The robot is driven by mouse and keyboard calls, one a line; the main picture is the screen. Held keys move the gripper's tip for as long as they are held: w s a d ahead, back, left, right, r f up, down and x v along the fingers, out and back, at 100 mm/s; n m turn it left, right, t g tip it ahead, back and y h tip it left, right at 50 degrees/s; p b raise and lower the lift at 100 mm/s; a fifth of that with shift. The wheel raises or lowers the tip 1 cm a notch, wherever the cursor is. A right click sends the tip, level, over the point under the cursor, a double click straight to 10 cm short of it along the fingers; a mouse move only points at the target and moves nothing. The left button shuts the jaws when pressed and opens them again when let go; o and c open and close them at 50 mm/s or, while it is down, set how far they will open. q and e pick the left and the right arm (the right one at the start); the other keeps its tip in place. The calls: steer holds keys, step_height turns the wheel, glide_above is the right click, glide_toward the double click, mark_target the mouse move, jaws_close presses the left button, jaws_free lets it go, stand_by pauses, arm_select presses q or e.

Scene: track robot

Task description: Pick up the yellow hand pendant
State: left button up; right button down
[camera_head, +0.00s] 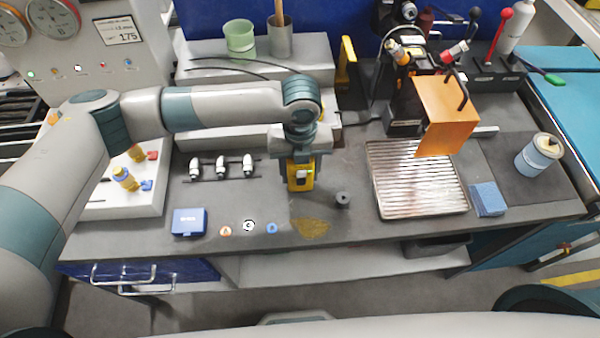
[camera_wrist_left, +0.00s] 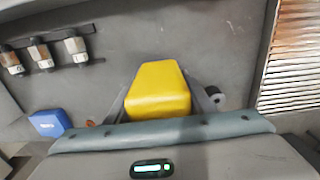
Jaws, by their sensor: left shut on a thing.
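The yellow hand pendant (camera_head: 301,182) is in the middle of the grey bench, below the end of my left arm. My left gripper (camera_head: 299,165) points down and is shut on it. In the left wrist view the yellow body of the pendant (camera_wrist_left: 158,88) sits between the two grey fingers (camera_wrist_left: 160,106), one on each side. The fingertips are partly hidden behind the pendant and the gripper body. I cannot tell whether the pendant touches the bench top. My right gripper is not in view.
A small black knob (camera_head: 342,200) stands close to the right of the pendant. A ribbed metal tray (camera_head: 418,180), a blue block (camera_head: 488,199) and a blue-white can (camera_head: 538,155) lie farther right. A blue box (camera_head: 189,221) and several white-topped fittings (camera_head: 221,167) are to the left.

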mark_target(305, 166)
arm_select(q)
steer(key=r, duration=0.1)
steer(key=r+b, duration=0.1)
steer(key=d+r, duration=0.1)
steer(key=shift+s+r+b, duration=0.15)
steer(key=shift+s+b, duration=0.1)
steer(key=shift+b, duration=0.15)
steer(key=s+d+r+b, duration=0.3)
steer(key=s+d+r, duration=0.3)
steer(key=d, duration=0.2)
steer(key=shift+s+d+r, duration=0.15)
steer(key=shift+d+r, duration=0.1)
steer(key=shift+r, duration=0.1)
steer(key=shift+a+f, duration=0.1)
steer(key=shift+f, duration=0.05)
